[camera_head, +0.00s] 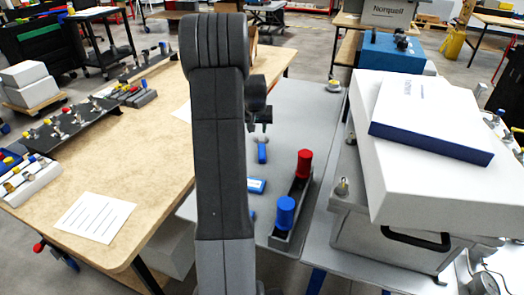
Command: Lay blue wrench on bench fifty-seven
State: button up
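My gripper (260,126) hangs over the grey tabletop (288,112), partly hidden behind my arm. Its dark fingers are too small to tell open from shut. A small blue piece (262,153) shows just below the gripper; I cannot tell whether it is a wrench handle or whether it touches the fingers. A flat blue piece with a pale edge (256,186) lies nearer on the grey top, partly behind my arm. No number fifty-seven is legible on any bench. A wooden bench (150,150) stands to the left.
A grey holder (281,238) carries a red cylinder (304,163) and a blue cylinder (285,213). A white analyser case (420,160) stands at right with a blue-edged box (432,115) on top. The wooden bench holds a paper sheet (94,217) and fitting racks; its middle is clear.

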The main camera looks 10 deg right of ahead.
aim_at(255, 138)
jog(key=shift+a+x, duration=0.15)
jog(key=shift+x, duration=1.2)
jog(key=shift+a+x, duration=0.1)
jog(key=shift+x, duration=1.25)
jog(key=shift+w+a, duration=0.1)
jog(key=shift+w, duration=0.1)
grip_shut()
